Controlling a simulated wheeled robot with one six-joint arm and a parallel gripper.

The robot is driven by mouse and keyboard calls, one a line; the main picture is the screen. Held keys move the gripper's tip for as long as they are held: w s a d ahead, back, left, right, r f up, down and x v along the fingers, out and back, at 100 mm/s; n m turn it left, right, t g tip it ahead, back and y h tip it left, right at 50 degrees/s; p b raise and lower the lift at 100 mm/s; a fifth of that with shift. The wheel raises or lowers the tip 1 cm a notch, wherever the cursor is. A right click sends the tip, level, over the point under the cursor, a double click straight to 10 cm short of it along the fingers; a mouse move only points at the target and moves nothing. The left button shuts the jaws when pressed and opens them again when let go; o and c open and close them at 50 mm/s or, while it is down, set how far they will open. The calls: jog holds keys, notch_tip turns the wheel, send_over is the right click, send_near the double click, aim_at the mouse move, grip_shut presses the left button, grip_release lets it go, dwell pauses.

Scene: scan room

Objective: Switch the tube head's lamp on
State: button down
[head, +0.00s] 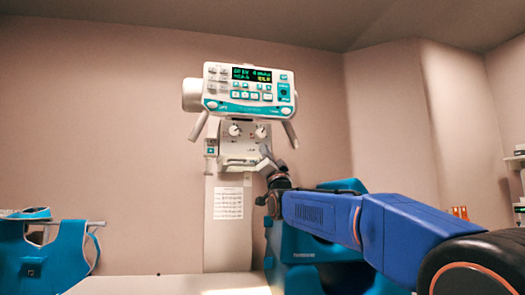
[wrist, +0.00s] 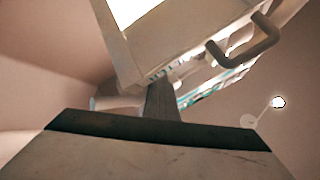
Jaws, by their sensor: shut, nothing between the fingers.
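The tube head (head: 250,90) hangs on the wall column, white and teal, with a lit display, several buttons and two slanting handles. Below it is a pale box (head: 243,148) with two round knobs (head: 235,130) and small lettering too small to read surely. My gripper (head: 265,153) is shut and empty, pointing up at the box's lower right side. In the wrist view the closed fingers (wrist: 161,95) reach up close to the box's edge (wrist: 160,65); whether they touch, I cannot tell. A bright white panel (wrist: 140,8) shows on the box's underside. The exact contact spot is hidden.
A pale table top (head: 170,285) lies below with a bright patch at its front. Teal aprons (head: 55,247) hang on a rail at left. A teal cabinet-like thing (head: 300,245) stands behind my arm. A grey handle (wrist: 248,42) is right of my fingers.

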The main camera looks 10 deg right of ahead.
jog(key=shift+s+f, duration=0.15)
jog(key=shift+f, duration=0.75)
jog(key=shift+s+r, duration=0.15)
jog(key=shift+s, duration=1.25)
jog(key=shift+s+r, duration=0.15)
jog(key=shift+s, duration=1.2)
